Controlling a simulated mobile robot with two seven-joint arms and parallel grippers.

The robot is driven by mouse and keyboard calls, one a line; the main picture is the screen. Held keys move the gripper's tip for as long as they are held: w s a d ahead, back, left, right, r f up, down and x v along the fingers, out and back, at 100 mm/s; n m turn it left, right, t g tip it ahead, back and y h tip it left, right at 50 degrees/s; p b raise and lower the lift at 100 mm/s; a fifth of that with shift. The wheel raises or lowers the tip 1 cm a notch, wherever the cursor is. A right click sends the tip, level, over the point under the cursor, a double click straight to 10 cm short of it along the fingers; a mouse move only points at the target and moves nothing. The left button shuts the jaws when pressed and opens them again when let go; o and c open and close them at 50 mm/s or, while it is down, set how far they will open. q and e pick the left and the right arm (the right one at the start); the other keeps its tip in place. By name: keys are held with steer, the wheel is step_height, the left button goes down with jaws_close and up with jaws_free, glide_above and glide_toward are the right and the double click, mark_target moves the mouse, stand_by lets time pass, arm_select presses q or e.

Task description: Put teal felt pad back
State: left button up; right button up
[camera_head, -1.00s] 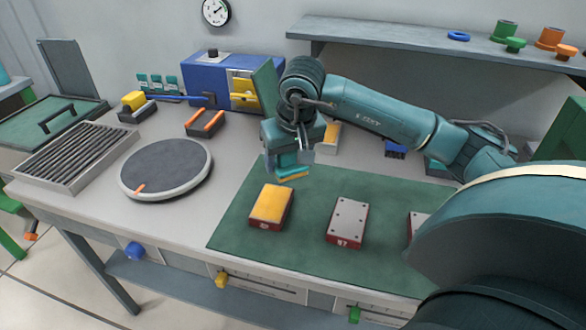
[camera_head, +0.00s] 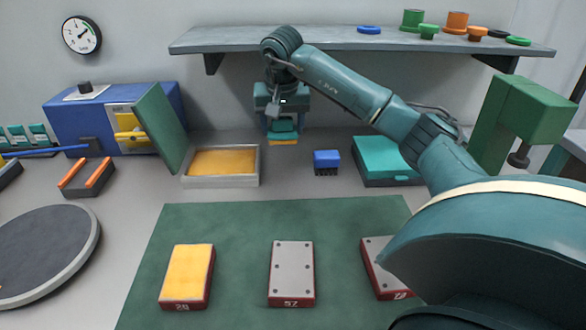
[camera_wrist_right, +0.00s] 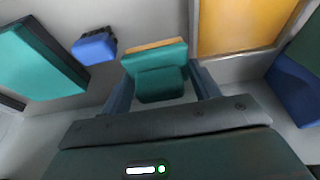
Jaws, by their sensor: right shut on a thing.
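My right gripper (camera_head: 282,122) is shut on the teal felt pad (camera_wrist_right: 160,78), which has a teal grip block and a thin orange-yellow layer along its far edge. In the head view it shows below the jaws, with the yellow layer (camera_head: 284,141) lowest. The gripper holds it above the back of the table, between a yellow-filled tray (camera_head: 186,181) and a blue brush-like block (camera_head: 327,157). A flat teal box (camera_head: 388,155) lies further right; it also shows in the right wrist view (camera_wrist_right: 38,65). My left gripper is out of view.
Three red-sided blocks lie on the green mat (camera_head: 230,225): one with a yellow top (camera_head: 187,272), two with grey tops (camera_head: 292,268). A shelf (camera_head: 340,42) hangs behind; a green stand (camera_head: 520,110) is right.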

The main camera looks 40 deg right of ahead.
mark_target(285, 134)
steer(key=x, duration=0.2)
steer(key=s+x, duration=0.1)
steer(key=x, duration=0.2)
steer(key=shift+s+a+f, duration=0.1)
steer(key=shift+f, duration=2.4)
steer(key=shift+f, duration=0.1)
steer(key=o, duration=0.9)
steer(key=shift+o, duration=0.2)
steer(key=v, duration=1.2)
steer(key=shift+a, duration=0.1)
